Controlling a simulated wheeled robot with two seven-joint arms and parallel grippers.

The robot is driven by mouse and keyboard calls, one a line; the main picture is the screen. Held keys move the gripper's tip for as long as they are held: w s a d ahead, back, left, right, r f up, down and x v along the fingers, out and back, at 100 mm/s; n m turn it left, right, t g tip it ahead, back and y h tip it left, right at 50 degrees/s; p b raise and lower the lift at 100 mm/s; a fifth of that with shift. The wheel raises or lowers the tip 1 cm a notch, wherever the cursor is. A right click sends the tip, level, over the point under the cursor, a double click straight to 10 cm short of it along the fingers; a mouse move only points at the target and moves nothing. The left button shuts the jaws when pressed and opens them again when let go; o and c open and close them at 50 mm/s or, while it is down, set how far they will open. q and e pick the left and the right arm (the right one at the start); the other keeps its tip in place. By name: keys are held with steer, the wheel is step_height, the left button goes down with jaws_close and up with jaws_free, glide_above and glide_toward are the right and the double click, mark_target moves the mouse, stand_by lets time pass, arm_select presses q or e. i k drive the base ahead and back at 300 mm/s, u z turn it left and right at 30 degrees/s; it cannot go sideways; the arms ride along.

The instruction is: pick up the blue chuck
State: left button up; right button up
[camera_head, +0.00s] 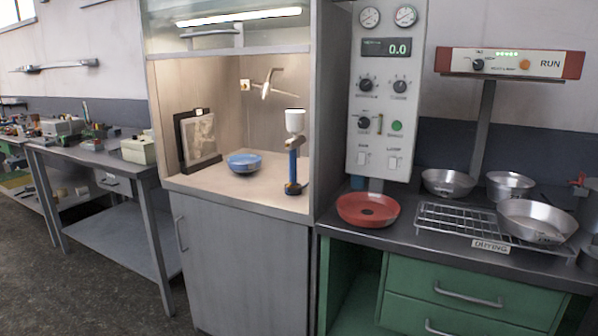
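No thing here is plainly marked as a chuck. The most likely one is a shallow round blue dish (244,163), on the floor of the lit booth (250,191), left of its middle. A similar red round dish (368,210) with a dark centre is on the dark bench to the right of the booth. An upright blue-bodied tool (292,165) with a white cup on top stands near the booth's right wall. Neither of my grippers is in view.
A dark framed panel (184,143) leans at the booth's left. Metal pans (540,221) and a wire rack (462,219) crowd the right bench. A control panel (384,90) rises behind the red dish. The booth floor in front of the blue dish is clear.

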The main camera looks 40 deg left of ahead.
mark_target(245, 162)
steer(key=u, duration=1.9)
steer(key=k, duration=0.3)
steer(key=u, duration=1.35)
steer(key=i, duration=2.6)
steer(key=z, duration=1.4)
steer(key=i, duration=1.2)
steer(key=z, duration=1.15)
